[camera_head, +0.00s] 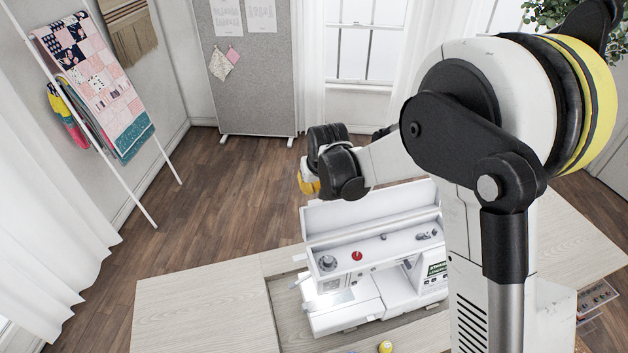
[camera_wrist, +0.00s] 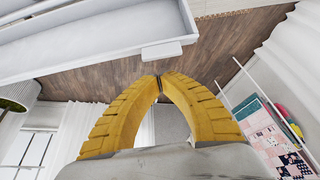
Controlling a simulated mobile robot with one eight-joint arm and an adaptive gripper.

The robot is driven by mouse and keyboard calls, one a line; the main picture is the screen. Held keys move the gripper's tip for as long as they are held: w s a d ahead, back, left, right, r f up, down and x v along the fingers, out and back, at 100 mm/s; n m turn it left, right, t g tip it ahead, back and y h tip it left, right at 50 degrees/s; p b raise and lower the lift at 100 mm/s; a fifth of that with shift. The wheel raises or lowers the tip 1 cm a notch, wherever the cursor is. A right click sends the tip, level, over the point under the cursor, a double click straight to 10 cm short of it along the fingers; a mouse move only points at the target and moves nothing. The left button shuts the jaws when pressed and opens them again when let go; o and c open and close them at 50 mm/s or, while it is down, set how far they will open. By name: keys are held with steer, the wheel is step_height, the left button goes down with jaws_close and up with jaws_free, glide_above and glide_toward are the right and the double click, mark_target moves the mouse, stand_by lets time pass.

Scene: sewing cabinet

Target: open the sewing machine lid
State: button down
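The white sewing machine (camera_head: 345,300) sits in the recess of a pale wooden cabinet (camera_head: 200,310). Its lid (camera_head: 365,212) stands raised along the back of the machine's top, with the dials and top parts exposed. My gripper (camera_head: 309,184) is at the lid's upper left, its yellow fingers partly hidden by my wrist. In the wrist view the fingers of my gripper (camera_wrist: 159,77) meet at the tips, with nothing between them. The lid (camera_wrist: 90,50) crosses the upper left there, and a small white tab (camera_wrist: 162,50) on its edge lies just beyond the fingertips, apparently apart from them.
A quilt rack (camera_head: 100,90) stands at the left and a grey partition board (camera_head: 245,75) at the back. The cabinet top left of the machine is clear. A yellow spool (camera_head: 385,347) lies at the front. My arm hides the machine's right side.

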steer(key=s, duration=0.2)
steer(key=s+d+r, duration=0.1)
steer(key=shift+r, duration=0.1)
steer(key=shift+w+a, duration=0.1)
steer(key=shift+s+t+b, duration=0.3)
steer(key=shift+s, duration=0.05)
steer(key=s+b, duration=0.1)
steer(key=s+d+t, duration=0.1)
steer(key=s, duration=0.1)
steer(key=s+r+t+b, duration=0.1)
steer(key=shift+s+d+y+b, duration=0.3)
steer(key=shift+s+y+b, duration=0.05)
steer(key=shift+s+y, duration=0.05)
steer(key=shift+w, duration=0.1)
